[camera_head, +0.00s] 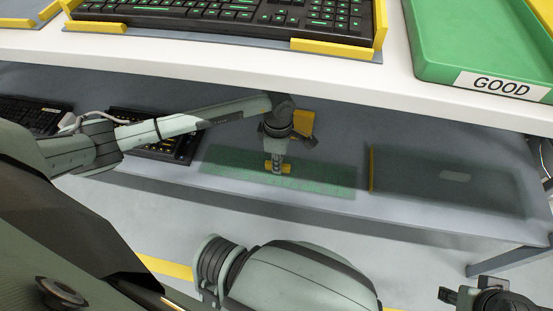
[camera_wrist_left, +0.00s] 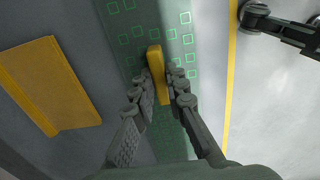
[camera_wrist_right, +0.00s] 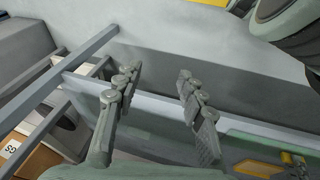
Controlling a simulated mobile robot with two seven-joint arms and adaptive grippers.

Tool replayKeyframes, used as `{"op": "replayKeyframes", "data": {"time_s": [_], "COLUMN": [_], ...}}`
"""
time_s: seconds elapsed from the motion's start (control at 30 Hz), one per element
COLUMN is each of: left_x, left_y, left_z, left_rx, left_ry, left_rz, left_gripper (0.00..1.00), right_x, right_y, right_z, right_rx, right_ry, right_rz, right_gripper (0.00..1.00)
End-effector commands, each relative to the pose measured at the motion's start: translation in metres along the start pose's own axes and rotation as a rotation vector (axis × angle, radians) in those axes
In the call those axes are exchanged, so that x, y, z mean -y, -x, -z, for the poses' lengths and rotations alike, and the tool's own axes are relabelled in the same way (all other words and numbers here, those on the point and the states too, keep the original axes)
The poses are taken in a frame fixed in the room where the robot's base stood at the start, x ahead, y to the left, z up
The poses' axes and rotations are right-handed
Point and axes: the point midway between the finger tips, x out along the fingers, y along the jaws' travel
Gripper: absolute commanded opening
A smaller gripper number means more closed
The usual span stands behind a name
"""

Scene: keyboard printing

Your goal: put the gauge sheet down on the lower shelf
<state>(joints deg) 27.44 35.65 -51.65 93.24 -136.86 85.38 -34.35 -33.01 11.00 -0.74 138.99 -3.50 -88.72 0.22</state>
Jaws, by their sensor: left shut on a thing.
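The gauge sheet (camera_head: 325,183) is a long, see-through green strip with small square outlines and a yellow grip (camera_head: 286,169) at its middle. It lies flat at the lower shelf (camera_head: 215,200), near its front edge; I cannot tell whether it touches. My left gripper (camera_head: 278,165) points down and is shut on the yellow grip. In the left wrist view the fingers pinch the yellow grip (camera_wrist_left: 157,75) above the sheet (camera_wrist_left: 120,30). My right gripper (camera_wrist_right: 155,85) is open and empty, away from the sheet; it shows at the lower right of the head view (camera_head: 490,297).
Dark keyboards (camera_head: 160,145) lie left on the lower shelf. A dark panel (camera_head: 450,185) with a yellow edge lies right of the sheet. The white upper table (camera_head: 210,52) overhangs, holding a keyboard (camera_head: 230,18) and a green GOOD tray (camera_head: 450,60). A yellow piece (camera_head: 302,122) is behind the gripper.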

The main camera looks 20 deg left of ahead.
Motion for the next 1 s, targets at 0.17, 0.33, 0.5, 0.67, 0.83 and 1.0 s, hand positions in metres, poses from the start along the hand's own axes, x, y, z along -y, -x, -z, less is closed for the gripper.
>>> {"op": "replayKeyframes", "data": {"time_s": [0.17,0.33,0.5,0.67,0.83,1.0], "left_x": [-0.001,0.0,0.0,0.0,0.0,-0.002], "left_y": [-0.001,-0.002,-0.002,-0.002,0.002,0.029], "left_z": [0.0,0.001,0.001,0.001,0.0,0.001], "left_rx": [0.0,0.0,0.0,0.0,0.0,0.0], "left_ry": [0.0,0.001,0.001,0.001,0.0,-0.001], "left_rz": [-0.001,0.0,0.0,0.0,0.0,-0.004], "left_gripper": [0.0,0.18,0.34,0.34,0.34,0.34], "right_x": [0.001,0.002,0.002,0.002,-0.001,0.001], "right_y": [0.0,0.002,0.002,0.002,0.001,-0.004], "right_z": [0.002,0.005,0.005,0.005,0.0,0.001], "right_rx": [-0.009,-0.025,-0.024,-0.023,0.001,0.001], "right_ry": [0.001,0.003,0.003,0.003,0.001,0.002], "right_rz": [0.001,0.004,0.004,0.004,0.0,0.003], "right_gripper": [0.4,0.4,0.4,0.4,0.4,0.4]}}
